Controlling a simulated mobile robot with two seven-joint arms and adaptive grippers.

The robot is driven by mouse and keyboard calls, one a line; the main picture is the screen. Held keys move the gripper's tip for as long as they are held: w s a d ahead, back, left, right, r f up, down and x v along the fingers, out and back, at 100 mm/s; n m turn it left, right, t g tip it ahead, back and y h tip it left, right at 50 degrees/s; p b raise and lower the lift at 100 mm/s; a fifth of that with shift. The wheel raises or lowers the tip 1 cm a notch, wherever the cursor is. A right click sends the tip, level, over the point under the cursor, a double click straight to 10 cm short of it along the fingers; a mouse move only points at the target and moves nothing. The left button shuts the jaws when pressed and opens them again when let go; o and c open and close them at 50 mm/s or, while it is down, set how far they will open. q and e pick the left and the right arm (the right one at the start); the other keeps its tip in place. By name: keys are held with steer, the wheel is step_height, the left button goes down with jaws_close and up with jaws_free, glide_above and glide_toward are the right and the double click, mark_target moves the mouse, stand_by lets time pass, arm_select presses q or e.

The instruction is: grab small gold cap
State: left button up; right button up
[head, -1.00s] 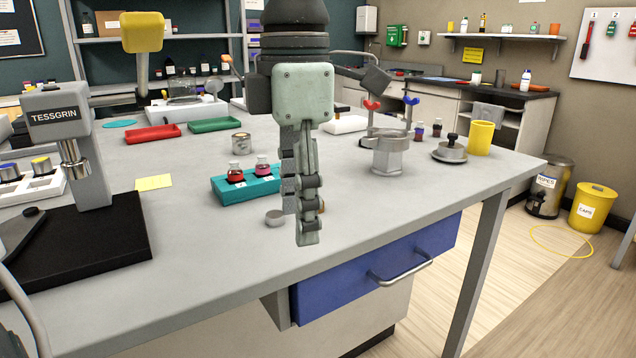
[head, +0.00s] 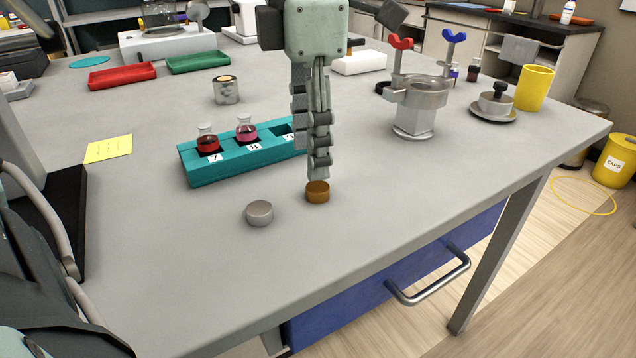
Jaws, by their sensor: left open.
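The small gold cap (head: 317,194) lies on the grey bench in front of the teal rack. My left gripper (head: 318,172) hangs fingers-down just above and behind it, its fingertips overlapping the cap's back edge in the picture. The fingers are seen nearly edge-on, so the gap between them barely shows; the gripper is open, and I see nothing held. Whether the fingertips touch the cap I cannot tell. A silver cap (head: 259,213) lies to the left of the gold one. My right gripper is not in view.
The teal rack (head: 205,176) holds two flasks of red and pink liquid; my left gripper hides its right end. A metal stand (head: 414,120), a round weight-like piece (head: 494,104) and a yellow cup (head: 535,88) stand to the right. The bench front is clear.

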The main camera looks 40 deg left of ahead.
mark_target(317, 186)
arm_select(q)
steer(key=f, duration=0.4)
steer(key=shift+w+d, duration=0.25)
steer(key=shift+d, duration=0.05)
steer(key=shift+f, duration=0.5)
steer(key=c, duration=0.8)
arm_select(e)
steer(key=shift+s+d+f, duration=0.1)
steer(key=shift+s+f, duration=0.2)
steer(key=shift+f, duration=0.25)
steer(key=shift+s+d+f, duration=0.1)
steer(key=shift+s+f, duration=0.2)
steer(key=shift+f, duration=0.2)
